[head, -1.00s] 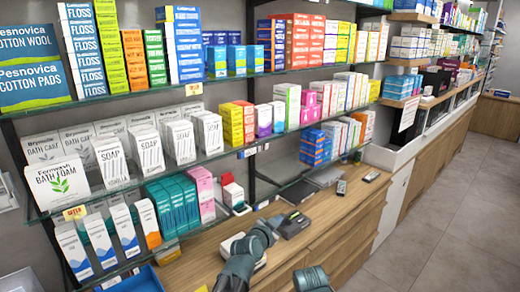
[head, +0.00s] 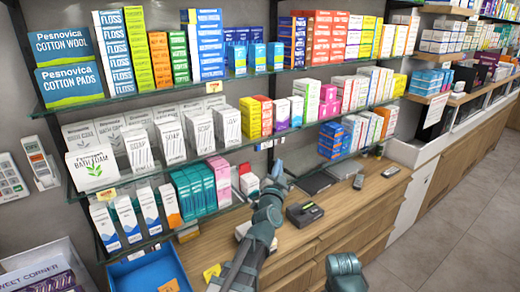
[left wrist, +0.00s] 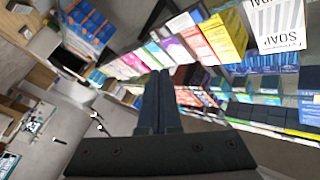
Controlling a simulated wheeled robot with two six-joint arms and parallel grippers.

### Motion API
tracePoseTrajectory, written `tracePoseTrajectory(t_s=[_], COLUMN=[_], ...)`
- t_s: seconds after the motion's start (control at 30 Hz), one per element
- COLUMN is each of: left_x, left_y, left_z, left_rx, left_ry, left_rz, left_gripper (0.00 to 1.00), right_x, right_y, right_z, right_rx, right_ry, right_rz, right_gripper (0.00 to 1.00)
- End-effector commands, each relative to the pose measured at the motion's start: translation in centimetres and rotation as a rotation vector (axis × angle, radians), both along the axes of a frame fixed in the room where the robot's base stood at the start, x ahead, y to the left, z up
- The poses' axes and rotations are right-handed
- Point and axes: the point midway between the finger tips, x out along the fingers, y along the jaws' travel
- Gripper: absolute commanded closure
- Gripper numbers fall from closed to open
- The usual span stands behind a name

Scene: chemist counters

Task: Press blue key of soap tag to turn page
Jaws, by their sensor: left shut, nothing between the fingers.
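White soap boxes (head: 170,142) stand on the middle shelf in the head view. One soap box (left wrist: 277,25) also shows at the upper right of the left wrist view. I cannot make out a soap tag with a blue key in either view. My left gripper (head: 278,168) is shut and empty, raised above the counter in front of the shelves, to the right of and below the soap boxes. Its shut fingers (left wrist: 159,78) point towards shelved boxes in the left wrist view. My right gripper is not in view; only part of that arm shows at the bottom.
A wooden counter (head: 330,235) runs below the glass shelves. A dark card device (head: 304,214) lies on it beside my left arm. Floor at the right is clear.

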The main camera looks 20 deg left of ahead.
Motion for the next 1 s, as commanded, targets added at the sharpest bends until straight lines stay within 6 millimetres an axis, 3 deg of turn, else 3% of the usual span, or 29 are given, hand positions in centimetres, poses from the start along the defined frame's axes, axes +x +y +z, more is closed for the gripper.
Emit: tracePoseTrajectory(t_s=[0.6, 1.0], left_x=[4.2, 5.4], left_y=[5.2, 6.8], left_z=[0.0, 0.0], left_rx=[0.002, 0.000], left_ry=[0.001, 0.001], left_rz=[0.001, -0.001], left_gripper=[1.00, 1.00], right_x=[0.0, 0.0], right_y=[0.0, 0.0], right_z=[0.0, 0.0], right_rx=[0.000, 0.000], right_ry=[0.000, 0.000], right_rz=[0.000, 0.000], right_gripper=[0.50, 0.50])
